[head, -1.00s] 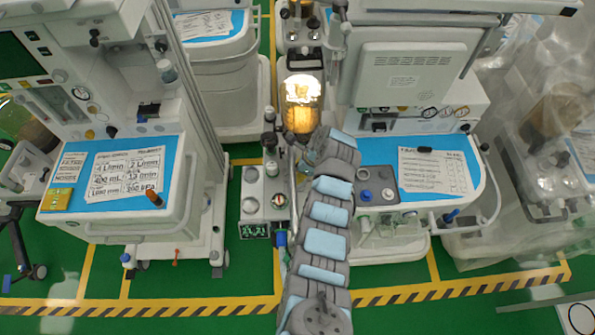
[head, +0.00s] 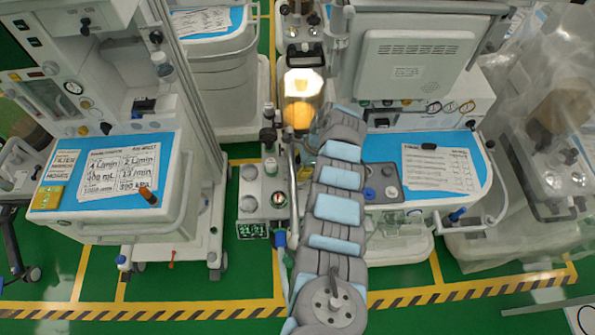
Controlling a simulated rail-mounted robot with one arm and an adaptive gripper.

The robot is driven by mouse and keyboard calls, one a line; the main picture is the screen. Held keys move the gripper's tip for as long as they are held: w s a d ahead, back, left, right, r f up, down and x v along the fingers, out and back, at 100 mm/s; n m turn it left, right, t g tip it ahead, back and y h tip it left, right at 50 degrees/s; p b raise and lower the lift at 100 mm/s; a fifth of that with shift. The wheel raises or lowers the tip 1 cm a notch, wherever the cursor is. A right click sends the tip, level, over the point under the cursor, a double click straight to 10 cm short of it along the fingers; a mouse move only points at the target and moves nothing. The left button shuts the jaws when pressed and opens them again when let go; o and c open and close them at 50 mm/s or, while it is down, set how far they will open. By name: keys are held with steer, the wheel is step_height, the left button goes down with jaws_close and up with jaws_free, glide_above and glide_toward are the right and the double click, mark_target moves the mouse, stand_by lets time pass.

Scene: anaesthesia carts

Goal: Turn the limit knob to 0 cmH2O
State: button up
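I cannot read any label that marks the limit knob. The right cart has a grey panel with a blue knob (head: 369,193) and a pale knob (head: 391,192) next to my arm. Left of my arm, a small white unit (head: 263,207) carries a pale round knob (head: 249,203), a round dial (head: 278,199) and a green digital display (head: 252,230). My arm, grey with light blue pads, rises from the bottom centre between these. My gripper does not show; the arm's far end is near the lit glass cylinder, and my own links hide what is beyond.
A lit glass cylinder (head: 302,98) stands beyond my arm. The right cart's blue top (head: 412,202) has a paper sheet.

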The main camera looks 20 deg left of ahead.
steer(key=shift+f+n+b, duration=0.1)
steer(key=shift+n+b, duration=0.4)
steer(key=shift+n, duration=0.1)
steer(key=o, duration=1.2)
steer(key=v, duration=1.2)
steer(key=shift+w, duration=0.2)
steer(key=shift+a, duration=0.15)
